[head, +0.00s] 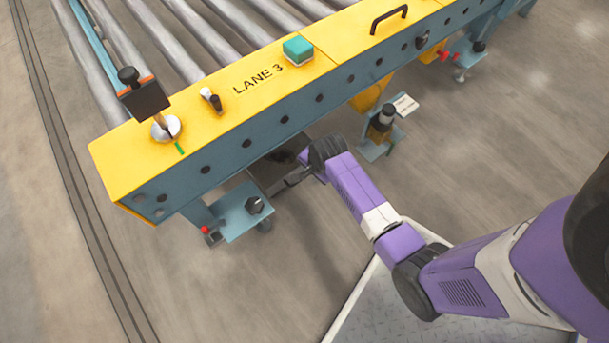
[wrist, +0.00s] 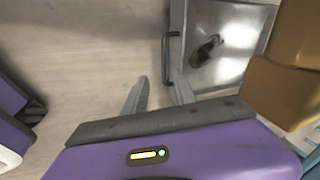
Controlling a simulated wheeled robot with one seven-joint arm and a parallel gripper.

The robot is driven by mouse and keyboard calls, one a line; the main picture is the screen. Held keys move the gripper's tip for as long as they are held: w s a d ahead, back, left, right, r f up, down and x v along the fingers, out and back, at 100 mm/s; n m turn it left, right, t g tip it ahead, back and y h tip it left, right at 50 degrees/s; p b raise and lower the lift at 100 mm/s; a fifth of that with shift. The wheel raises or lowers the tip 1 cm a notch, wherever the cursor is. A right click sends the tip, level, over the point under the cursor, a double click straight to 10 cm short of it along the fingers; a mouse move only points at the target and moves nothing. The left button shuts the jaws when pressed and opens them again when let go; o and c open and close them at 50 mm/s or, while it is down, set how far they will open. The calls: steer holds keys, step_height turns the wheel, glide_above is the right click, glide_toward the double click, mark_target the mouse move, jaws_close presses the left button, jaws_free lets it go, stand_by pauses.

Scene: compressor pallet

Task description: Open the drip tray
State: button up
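The drip tray (wrist: 228,70) is a shallow grey metal tray with a dark patch inside, at the upper right of the wrist view. Its dark bar handle (wrist: 166,48) runs along the tray's left side there. My gripper (wrist: 160,80) is open, its two grey fingers apart with bare floor between them. The fingertips are close to the handle's near end; the right one overlaps the tray's edge in the picture. I cannot tell whether it touches. In the head view the tray (head: 268,176) shows partly under the conveyor beam, with my gripper (head: 288,181) in front of it.
The yellow and blue conveyor frame (head: 250,90), marked LANE 3, overhangs the tray. A blue foot plate (head: 238,212) with a black knob stands left of my gripper. Another support (head: 382,128) with a white tag stands to the right. The floor in front is clear.

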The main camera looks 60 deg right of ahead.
steer(key=w+f+b, duration=0.1)
steer(key=f+b, duration=0.1)
steer(key=f, duration=0.1)
steer(key=w+d+f+m+b, duration=0.1)
steer(key=f+b, duration=0.2)
steer(key=f, duration=0.1)
steer(key=w+d+f+m+g+b, duration=0.1)
steer(key=w+f+b, duration=0.1)
steer(key=f, duration=0.1)
steer(key=shift+d+f+y, duration=0.15)
steer(key=shift+d+y, duration=0.05)
steer(key=shift+y, duration=0.2)
steer(key=shift+c, duration=0.4)
jaws_close()
stand_by(0.8)
